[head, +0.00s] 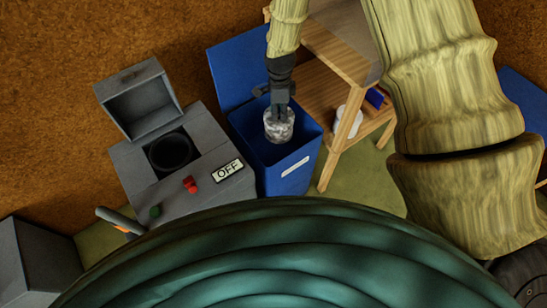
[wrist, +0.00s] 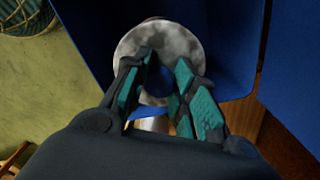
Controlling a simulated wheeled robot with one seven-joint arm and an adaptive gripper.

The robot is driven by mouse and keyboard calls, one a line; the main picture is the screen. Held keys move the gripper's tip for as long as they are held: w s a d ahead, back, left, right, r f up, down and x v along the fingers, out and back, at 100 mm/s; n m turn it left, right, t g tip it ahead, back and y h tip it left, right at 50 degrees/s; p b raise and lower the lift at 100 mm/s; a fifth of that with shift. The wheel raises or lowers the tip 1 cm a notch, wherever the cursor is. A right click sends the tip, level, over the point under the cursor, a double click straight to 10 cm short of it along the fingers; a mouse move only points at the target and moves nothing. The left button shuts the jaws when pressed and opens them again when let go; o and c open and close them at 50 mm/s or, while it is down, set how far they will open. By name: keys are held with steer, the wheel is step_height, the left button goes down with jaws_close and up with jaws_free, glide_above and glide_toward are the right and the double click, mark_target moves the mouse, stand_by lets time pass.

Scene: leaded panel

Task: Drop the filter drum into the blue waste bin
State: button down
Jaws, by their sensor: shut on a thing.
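The filter drum (head: 279,128) is a mottled grey-white cylinder. My gripper (head: 279,108) is shut on its upper part and holds it over the open mouth of the blue waste bin (head: 288,180). The bin's lid (head: 237,70) stands open at the back. In the wrist view the drum (wrist: 165,45) shows as a round mottled ring between and beyond the teal-padded fingers of my gripper (wrist: 163,85). Blue bin walls (wrist: 100,30) lie around it. The inside bottom of the bin is hidden.
A grey machine (head: 190,170) with an open hatch, a round dark opening and an OFF label (head: 228,171) stands left of the bin. A wooden shelf (head: 325,60) stands close on the right, with a white container (head: 348,122) and a blue item on it.

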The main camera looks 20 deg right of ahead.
steer(key=c, duration=1.1)
jaws_free()
steer(key=shift+r, duration=0.15)
step_height(320, 180, up, 12)
steer(key=shift+f, duration=0.1)
steer(key=shift+f, duration=0.1)
steer(key=s+d+f+n+p, duration=0.1)
steer(key=s+f+n+p, duration=0.1)
steer(key=s+f+n, duration=0.6)
steer(key=s+f+n+p, duration=0.1)
steer(key=s+f+n, duration=0.3)
steer(key=s, duration=0.5)
steer(key=s+d+f+n+p, duration=0.1)
steer(key=s+f+n, duration=0.3)
steer(key=s, duration=0.6)
steer(key=s+d+f+n+p, duration=0.1)
steer(key=s+f+n, duration=0.3)
steer(key=s, duration=0.5)
steer(key=shift+s+d, duration=0.15)
steer(key=shift+d, duration=0.1)
